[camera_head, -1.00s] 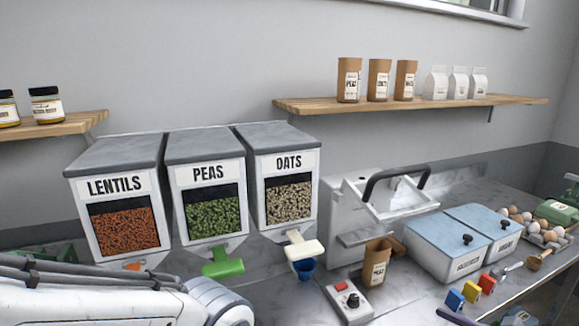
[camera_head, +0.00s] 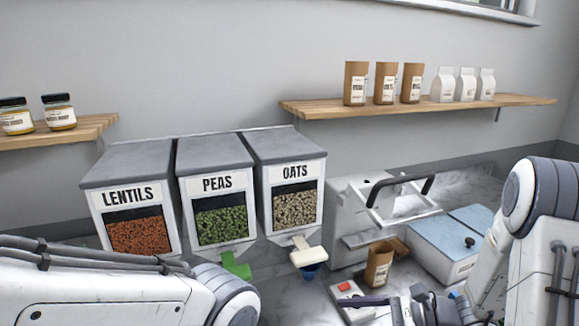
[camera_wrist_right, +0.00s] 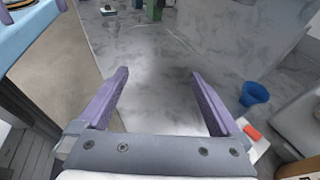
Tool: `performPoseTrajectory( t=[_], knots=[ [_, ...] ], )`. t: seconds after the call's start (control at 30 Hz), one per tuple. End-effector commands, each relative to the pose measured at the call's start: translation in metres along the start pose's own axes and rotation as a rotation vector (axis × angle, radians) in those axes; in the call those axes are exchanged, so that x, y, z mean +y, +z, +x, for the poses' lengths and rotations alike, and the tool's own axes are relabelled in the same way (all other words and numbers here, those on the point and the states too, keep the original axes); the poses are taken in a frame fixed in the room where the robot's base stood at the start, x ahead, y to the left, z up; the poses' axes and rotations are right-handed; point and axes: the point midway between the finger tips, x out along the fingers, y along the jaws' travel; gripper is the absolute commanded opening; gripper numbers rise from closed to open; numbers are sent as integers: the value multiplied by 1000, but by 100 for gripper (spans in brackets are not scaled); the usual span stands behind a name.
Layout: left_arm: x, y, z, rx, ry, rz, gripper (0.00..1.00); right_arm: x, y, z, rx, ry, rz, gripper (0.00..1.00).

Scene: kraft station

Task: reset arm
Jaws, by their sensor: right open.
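My right gripper (camera_wrist_right: 158,78) is open and empty in the right wrist view, with its two purple fingers spread over the grey marble counter. In the head view the right gripper (camera_head: 375,303) is low at the bottom, in front of the open brown paper bag (camera_head: 378,266), and partly cut off by the frame. My right arm comes in from the right edge. My left arm lies across the lower left of the head view; its gripper is out of view.
Lentils (camera_head: 131,210), peas (camera_head: 217,200) and oats (camera_head: 291,190) dispensers stand along the wall. A blue cup (camera_head: 310,271) is under the oats spout and also shows in the wrist view (camera_wrist_right: 254,95). A control box with a red button (camera_head: 344,287) and blue-lidded containers (camera_head: 437,240) are nearby.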

Motion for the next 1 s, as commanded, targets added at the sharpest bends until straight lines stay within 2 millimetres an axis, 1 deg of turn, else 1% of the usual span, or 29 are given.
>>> performPoseTrajectory(
  t=[0.03,0.2,0.5,0.7,1.0],
  knots=[
    [0,0,-5,0,0,0,100,6,7,8,-1,45,-13,100],
    [1,-1,-12,0,0,0,100,25,22,32,-1,186,-53,100],
    [2,-1,-25,0,0,0,100,62,44,66,3,422,-117,100],
    [2,-2,-28,0,0,-1,100,78,51,78,5,514,-143,100],
    [2,-2,-29,0,0,-1,100,83,52,80,7,539,-149,100]
  ],
)
